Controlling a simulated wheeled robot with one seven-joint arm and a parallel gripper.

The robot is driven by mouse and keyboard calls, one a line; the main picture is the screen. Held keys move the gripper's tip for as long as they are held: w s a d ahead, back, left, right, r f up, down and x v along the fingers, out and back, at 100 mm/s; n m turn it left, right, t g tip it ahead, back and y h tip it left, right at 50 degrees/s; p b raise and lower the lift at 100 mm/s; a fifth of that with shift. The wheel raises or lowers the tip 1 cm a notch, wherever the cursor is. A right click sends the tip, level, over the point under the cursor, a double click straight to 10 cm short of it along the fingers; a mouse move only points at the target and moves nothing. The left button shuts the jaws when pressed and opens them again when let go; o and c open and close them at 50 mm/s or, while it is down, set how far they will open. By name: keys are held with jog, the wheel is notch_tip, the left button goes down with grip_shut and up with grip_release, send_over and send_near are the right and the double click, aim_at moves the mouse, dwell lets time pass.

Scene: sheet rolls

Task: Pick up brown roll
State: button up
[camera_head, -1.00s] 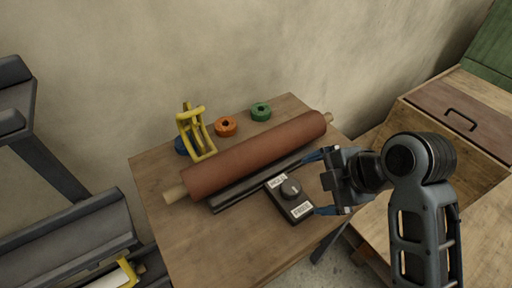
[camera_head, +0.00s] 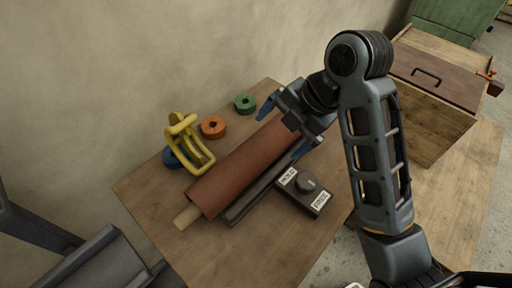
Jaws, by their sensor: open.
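The brown roll (camera_head: 238,168) lies diagonally on the wooden table, with a pale core end (camera_head: 186,217) sticking out at its lower left. My gripper (camera_head: 283,130) is open, with blue-tipped fingers. In the picture it is over the upper right part of the roll, one finger on each side of it. I cannot tell how far above the roll it is or whether it touches. My gripper and arm hide the roll's far right end.
A dark bar (camera_head: 252,194) lies along the roll's front side. A black box with a knob and labels (camera_head: 304,190) sits beside it. Behind the roll are a yellow frame (camera_head: 197,150), a blue ring (camera_head: 172,160), an orange ring (camera_head: 213,127) and a green ring (camera_head: 245,104). A wooden crate (camera_head: 425,120) stands right.

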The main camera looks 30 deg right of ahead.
aim_at(269, 141)
jog(key=shift+b+x, duration=1.05)
jog(key=shift+x, duration=2.45)
jog(key=shift+w+d, duration=0.1)
jog(key=shift+w, duration=0.05)
jog(key=shift+c, duration=0.2)
jog(key=c, duration=1.6)
jog(key=shift+r, duration=0.15)
jog(key=shift+c, duration=0.4)
jog(key=shift+r, duration=0.1)
